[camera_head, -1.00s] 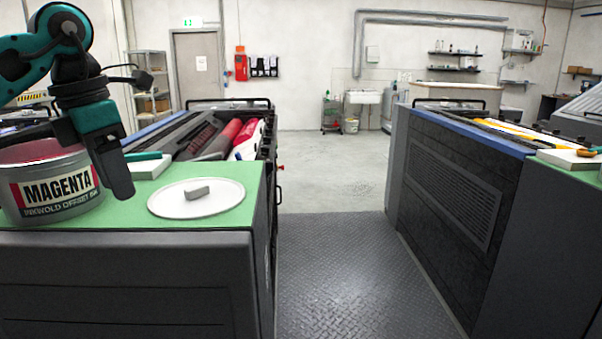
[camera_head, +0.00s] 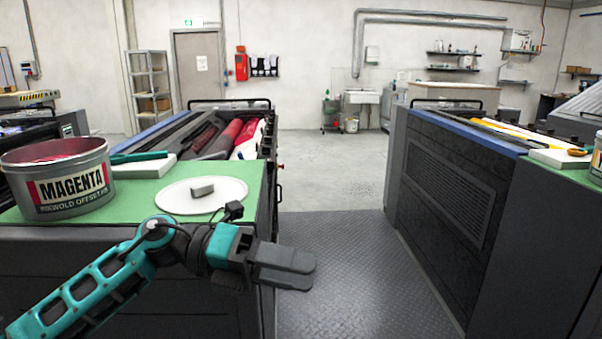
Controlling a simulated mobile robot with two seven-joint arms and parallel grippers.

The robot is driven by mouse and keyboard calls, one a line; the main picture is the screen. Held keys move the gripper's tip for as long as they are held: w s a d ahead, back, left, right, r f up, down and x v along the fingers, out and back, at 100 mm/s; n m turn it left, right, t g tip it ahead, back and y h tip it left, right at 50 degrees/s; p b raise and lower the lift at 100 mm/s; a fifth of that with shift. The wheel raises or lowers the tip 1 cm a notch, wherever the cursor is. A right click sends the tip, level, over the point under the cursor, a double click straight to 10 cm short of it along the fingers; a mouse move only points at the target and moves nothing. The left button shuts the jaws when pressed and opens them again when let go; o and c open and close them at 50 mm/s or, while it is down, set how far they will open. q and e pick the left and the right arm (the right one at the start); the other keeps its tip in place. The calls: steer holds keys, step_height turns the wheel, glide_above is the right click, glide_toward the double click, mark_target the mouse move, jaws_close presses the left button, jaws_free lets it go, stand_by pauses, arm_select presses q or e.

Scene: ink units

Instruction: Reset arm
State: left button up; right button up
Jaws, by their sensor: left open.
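My left arm comes in from the lower left, and my left gripper (camera_head: 312,274) hangs in front of the left press unit, over the dark floor plate. Its two fingers point right and are apart, with nothing between them. The gripper is below and in front of the green top (camera_head: 257,182). My right gripper is out of the picture.
An open magenta ink tin (camera_head: 72,205) stands on the green top. Beside it are a white block (camera_head: 150,168) with a teal-handled tool (camera_head: 138,156) and a white round plate (camera_head: 228,193) bearing a small grey block (camera_head: 202,188). The aisle (camera_head: 350,250) is clear.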

arm_select(q)
steer(key=a+f+n+t+y, duration=0.3)
steer(key=f+n+t, duration=0.3)
steer(key=n, duration=0.5)
steer(key=a+f+n+t+y+p, duration=0.1)
steer(key=a+f+n+t+y, duration=0.2)
steer(key=n+t, duration=0.55)
steer(key=a+f+n+t+y, duration=0.25)
steer(key=f+n+t, duration=0.4)
steer(key=n, duration=0.55)
steer(key=s+a+f+n+g+y, duration=0.3)
steer(key=s+a+f+n, duration=0.1)
steer(key=s+f, duration=0.3)
steer(key=s+a+f+n+g+y+p, duration=0.1)
steer(key=s+a+f+n+g+y, duration=0.2)
steer(key=s+f, duration=0.4)
step_height(320, 180, down, 3)
steer(key=shift+a+f+n+g, duration=0.2)
steer(key=shift+a+n+g, duration=0.3)
steer(key=shift+n+g, duration=0.45)
steer(key=shift+w, duration=0.1)
steer(key=shift+a, duration=0.1)
